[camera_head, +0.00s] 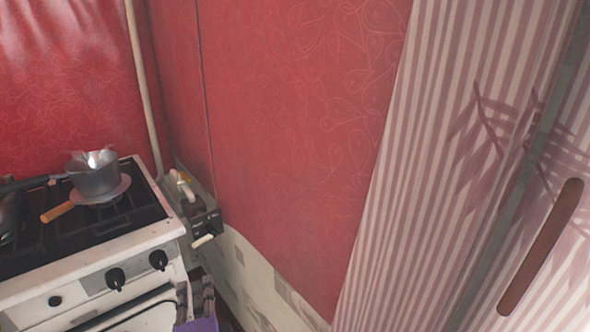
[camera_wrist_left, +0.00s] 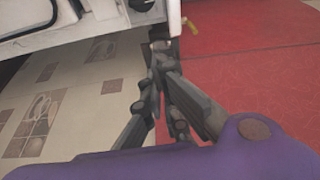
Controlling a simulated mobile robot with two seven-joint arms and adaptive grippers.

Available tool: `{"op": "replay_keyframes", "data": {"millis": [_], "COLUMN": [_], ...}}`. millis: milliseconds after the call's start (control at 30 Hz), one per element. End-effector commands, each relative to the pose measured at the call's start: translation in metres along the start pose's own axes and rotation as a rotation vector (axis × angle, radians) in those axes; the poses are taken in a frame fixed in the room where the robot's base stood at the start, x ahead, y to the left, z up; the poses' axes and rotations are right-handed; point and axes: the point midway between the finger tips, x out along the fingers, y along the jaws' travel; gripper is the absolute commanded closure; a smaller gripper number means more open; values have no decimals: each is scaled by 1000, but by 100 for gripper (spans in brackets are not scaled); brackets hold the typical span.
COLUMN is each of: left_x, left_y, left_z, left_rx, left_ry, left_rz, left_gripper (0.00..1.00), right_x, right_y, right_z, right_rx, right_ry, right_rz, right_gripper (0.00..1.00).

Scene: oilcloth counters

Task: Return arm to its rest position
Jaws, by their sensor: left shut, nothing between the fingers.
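My left gripper (camera_head: 200,292) shows at the bottom edge of the head view, grey fingers on a purple body, just right of the stove's front corner. In the left wrist view its fingers (camera_wrist_left: 160,48) come together at the tips, with nothing seen between them. The fingertips appear close to the stove's lower edge in that view; I cannot tell whether they touch it. My right gripper is in neither view.
A white stove (camera_head: 90,270) stands at the left, bearing a grey saucepan (camera_head: 95,180) and a round item with an orange handle (camera_head: 57,212). A dark box (camera_head: 205,222) is beside it. A red wall (camera_head: 290,130) and a striped panel with a brown handle (camera_head: 540,248) fill the right.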

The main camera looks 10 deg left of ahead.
Motion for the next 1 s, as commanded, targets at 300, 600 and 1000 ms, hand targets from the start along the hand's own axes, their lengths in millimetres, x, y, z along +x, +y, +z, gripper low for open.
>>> {"op": "replay_keyframes", "data": {"millis": [300,600,1000], "left_x": [-37,-208,-381], "left_y": [64,195,229], "left_z": [-15,23,110], "left_rx": [-544,-1042,-1084], "left_ry": [62,-74,-334], "left_rz": [251,788,1079], "left_gripper": [100,100,100], "right_x": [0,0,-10], "right_y": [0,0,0], "right_z": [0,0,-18], "right_rx": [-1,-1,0], "right_ry": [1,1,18], "right_rz": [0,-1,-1], "right_gripper": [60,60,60]}}
